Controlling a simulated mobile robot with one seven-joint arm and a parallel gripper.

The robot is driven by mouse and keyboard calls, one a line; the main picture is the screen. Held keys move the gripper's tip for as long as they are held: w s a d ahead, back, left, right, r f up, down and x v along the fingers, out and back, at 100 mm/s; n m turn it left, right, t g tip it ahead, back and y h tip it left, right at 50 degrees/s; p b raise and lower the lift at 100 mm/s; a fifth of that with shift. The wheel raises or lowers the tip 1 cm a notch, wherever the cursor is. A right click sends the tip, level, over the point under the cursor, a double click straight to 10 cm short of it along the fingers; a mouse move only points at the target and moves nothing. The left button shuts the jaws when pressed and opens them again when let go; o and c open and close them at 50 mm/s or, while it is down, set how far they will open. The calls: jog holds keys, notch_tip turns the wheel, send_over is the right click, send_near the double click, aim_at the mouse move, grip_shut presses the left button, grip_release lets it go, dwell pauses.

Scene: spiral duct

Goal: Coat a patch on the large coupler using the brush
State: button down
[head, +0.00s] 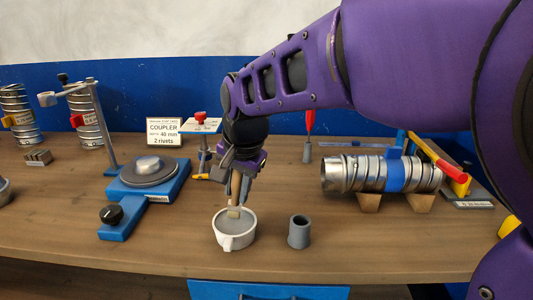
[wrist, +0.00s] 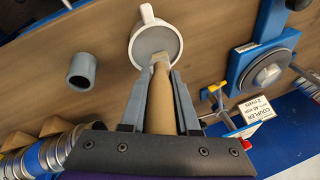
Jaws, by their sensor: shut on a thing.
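My gripper (head: 240,190) is shut on a brush with a pale wooden handle (wrist: 160,100). The brush points down and its tip (head: 234,212) is inside or just over a white cup (head: 236,242) of grey paste. In the wrist view the tip overlaps the near edge of the cup (wrist: 133,48); contact with the paste is unclear. A ribbed metal duct piece with blue tape (head: 368,173) lies on wooden blocks at the right. Upright metal duct pieces (head: 90,128) stand at the back left. I cannot tell which piece is the large coupler.
A grey cylindrical holder (head: 299,232) stands right of the cup. A blue turntable stand (head: 172,190) with a grey disc is at the left. Behind are a coupler sign (head: 164,132) and a red-handled tool (head: 310,122). The table's front middle is mostly clear.

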jog(key=shift+f+b, duration=0.3)
jog(key=shift+f, duration=0.3)
dwell(1.2)
jog(key=shift+r, duration=0.1)
notch_tip(320, 180, up, 7)
jog(key=p, duration=0.6)
jog(key=shift+s, duration=0.1)
dwell(0.6)
